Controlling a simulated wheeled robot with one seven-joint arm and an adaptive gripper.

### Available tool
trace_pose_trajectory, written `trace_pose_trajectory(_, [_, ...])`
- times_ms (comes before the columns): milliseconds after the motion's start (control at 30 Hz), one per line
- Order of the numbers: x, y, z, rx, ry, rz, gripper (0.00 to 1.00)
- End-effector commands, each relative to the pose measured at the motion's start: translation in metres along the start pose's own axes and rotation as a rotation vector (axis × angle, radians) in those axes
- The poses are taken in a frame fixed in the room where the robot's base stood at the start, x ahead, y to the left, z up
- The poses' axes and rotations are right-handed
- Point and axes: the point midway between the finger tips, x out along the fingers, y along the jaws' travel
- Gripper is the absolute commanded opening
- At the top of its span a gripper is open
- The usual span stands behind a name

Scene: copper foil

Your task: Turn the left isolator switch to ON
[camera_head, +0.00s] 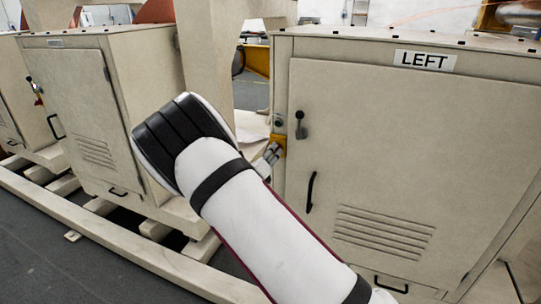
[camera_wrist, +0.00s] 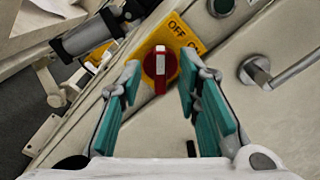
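The left isolator switch is a round red knob (camera_wrist: 160,66) with a raised red and white handle on a yellow plate (camera_wrist: 187,31). In the wrist view its handle stands upright in the picture, with OFF printed above and slightly right, and ON partly cut by the finger. My gripper (camera_wrist: 160,78) is open, with one teal finger on each side of the knob and visible gaps between. In the head view, the yellow plate (camera_head: 279,142) shows on the left edge of the cabinet marked LEFT (camera_head: 424,60), and my gripper (camera_head: 268,160) partly hides the switch.
The cabinet door has a dark latch (camera_head: 300,125) and a black handle (camera_head: 311,192); a metal lever (camera_wrist: 285,72) shows right of the switch in the wrist view. Another cabinet (camera_head: 80,90) stands left, on a pale frame. A gap of floor lies between the cabinets.

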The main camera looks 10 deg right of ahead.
Motion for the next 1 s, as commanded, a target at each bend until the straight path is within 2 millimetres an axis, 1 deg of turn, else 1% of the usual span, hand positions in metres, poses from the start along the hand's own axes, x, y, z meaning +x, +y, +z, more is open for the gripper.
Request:
trace_pose_trajectory(133, [0.0061, 0.0003, -0.0002, -0.001, 0.0, 0.001, 0.31])
trace_pose_trajectory(367, [0.0065, 0.0002, 0.0, -0.001, 0.0, 0.001, 0.31])
trace_pose_trajectory(400, [0.0065, 0.0002, 0.0, -0.001, 0.0, 0.001, 0.26])
trace_pose_trajectory(467, [0.0064, 0.0002, 0.0, -0.001, 0.0, 0.001, 0.13])
trace_pose_trajectory(500, [0.0064, 0.0002, 0.0, -0.001, 0.0, 0.001, 0.04])
trace_pose_trajectory(533, [0.0064, 0.0001, 0.0, 0.0, 0.0, 0.001, 0.0])
trace_pose_trajectory(800, [0.0062, 0.0002, 0.0, 0.004, 0.0, 0.001, 0.0])
trace_pose_trajectory(1000, [0.0061, -0.0002, 0.0, 0.054, 0.0, 0.001, 0.0])
